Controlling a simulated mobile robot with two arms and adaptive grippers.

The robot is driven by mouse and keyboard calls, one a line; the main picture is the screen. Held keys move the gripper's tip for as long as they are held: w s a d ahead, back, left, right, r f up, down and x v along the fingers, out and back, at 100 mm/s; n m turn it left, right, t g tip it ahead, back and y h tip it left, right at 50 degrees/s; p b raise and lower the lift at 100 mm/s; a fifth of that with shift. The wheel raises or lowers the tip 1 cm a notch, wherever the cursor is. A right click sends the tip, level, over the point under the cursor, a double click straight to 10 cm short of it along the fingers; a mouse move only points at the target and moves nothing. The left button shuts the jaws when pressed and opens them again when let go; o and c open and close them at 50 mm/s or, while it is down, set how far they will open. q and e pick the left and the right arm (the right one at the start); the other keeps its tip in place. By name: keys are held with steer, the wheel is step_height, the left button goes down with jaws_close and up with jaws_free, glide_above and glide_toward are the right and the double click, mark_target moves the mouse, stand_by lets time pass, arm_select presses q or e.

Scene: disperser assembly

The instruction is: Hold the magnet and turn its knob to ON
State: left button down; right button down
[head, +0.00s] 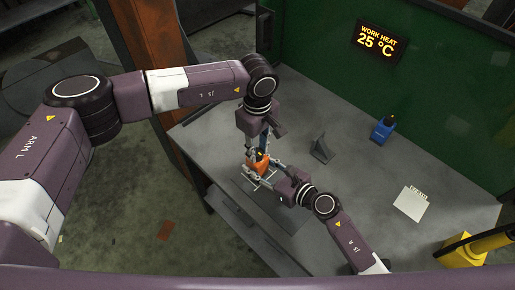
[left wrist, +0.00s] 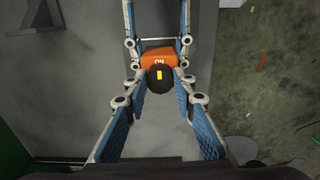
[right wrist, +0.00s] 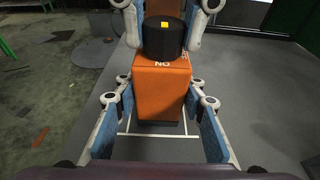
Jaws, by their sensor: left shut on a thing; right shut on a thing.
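The magnet is an orange block with a black knob on top. It shows in the head view (head: 254,167), the left wrist view (left wrist: 148,57) and the right wrist view (right wrist: 161,95). My left gripper (left wrist: 160,98) comes down from above, its fingers on both sides of the knob (left wrist: 159,82), shut on it. My right gripper (right wrist: 159,97) reaches in from the side and is shut on the magnet's body. In the left wrist view, the knob's yellow mark lies on the half nearer the ON label. The magnet's underside is hidden.
The grey table (head: 365,185) has free room right of the grippers. A grey wedge-shaped part (head: 322,150), a blue block (head: 381,131) and a white sheet (head: 411,204) are on it. A yellow machine part (head: 480,246) stands front right. A green wall with a display (head: 379,43) closes the back.

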mark_target(257, 151)
arm_select(q)
steer(key=shift+w+r, duration=0.1)
stand_by(0.4)
steer(key=c, duration=1.6)
jaws_free()
step_height(257, 151, up, 12)
arm_select(e)
steer(key=c, duration=1.2)
jaws_free()
steer(key=shift+o, duration=0.2)
steer(key=shift+s+d, duration=0.1)
steer(key=shift+s, duration=0.05)
